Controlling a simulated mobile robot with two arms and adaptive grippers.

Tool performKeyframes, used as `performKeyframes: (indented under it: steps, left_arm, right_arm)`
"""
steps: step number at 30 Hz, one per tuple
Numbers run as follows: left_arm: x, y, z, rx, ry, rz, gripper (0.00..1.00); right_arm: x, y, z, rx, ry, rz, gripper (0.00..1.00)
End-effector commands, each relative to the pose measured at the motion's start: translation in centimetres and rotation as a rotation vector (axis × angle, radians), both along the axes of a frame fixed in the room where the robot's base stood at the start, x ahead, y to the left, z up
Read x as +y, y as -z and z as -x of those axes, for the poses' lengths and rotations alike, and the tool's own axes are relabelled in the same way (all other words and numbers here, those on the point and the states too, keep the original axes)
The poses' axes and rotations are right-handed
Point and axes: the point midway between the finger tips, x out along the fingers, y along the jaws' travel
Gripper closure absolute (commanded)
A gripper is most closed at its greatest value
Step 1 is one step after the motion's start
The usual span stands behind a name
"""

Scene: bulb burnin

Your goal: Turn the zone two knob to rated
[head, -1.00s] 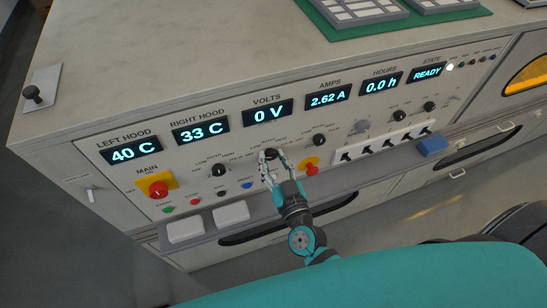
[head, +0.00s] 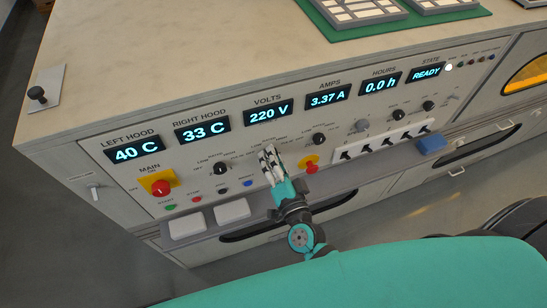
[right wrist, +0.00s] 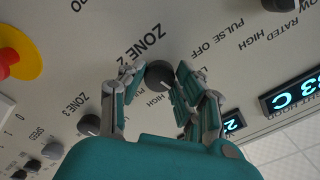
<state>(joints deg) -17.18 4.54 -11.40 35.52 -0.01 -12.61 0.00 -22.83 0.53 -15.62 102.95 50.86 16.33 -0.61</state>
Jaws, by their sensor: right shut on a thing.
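The zone two knob (right wrist: 158,74) is a dark round knob under the ZONE 2 label in the right wrist view. My right gripper (right wrist: 160,78) is shut on it, with fingers on either side. In the head view my right gripper (head: 270,160) is at the panel below the VOLTS display and hides the knob. Fingers cover part of the printing around the knob, and I cannot tell where its pointer stands. The VOLTS display (head: 269,112) reads 220 V and the AMPS display (head: 328,97) reads 3.37 A. My left gripper is not in view.
Similar knobs stand left (head: 219,169) and right (head: 318,139) of my gripper. A red button on a yellow plate (head: 311,164) is close on its right. The red MAIN switch (head: 160,187) is further left. A shelf with white blocks (head: 232,211) runs below.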

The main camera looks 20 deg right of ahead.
Motion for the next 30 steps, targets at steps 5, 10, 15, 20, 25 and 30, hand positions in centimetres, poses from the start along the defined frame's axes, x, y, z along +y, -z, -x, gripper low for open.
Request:
performKeyframes:
  steps: [5,10,15,20,25,30]
  left_arm:
    - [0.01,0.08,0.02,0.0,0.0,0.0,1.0]
    - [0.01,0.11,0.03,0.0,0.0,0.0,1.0]
    - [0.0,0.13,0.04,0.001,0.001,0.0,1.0]
    - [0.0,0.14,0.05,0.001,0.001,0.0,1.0]
    - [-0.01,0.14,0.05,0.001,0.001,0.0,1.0]
    - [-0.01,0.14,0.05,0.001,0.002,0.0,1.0]
  right_arm:
    - [-0.03,-0.02,-0.01,0.003,0.002,-0.107,1.0]
    - [-0.05,-0.03,-0.01,0.005,0.002,-0.174,1.0]
    - [-0.06,-0.04,-0.01,0.006,0.002,-0.208,1.0]
    - [-0.06,-0.04,-0.01,0.006,0.002,-0.218,1.0]
    - [-0.06,-0.05,-0.01,0.006,0.002,-0.218,1.0]
    - [-0.07,-0.04,-0.01,0.006,0.002,-0.217,0.64]
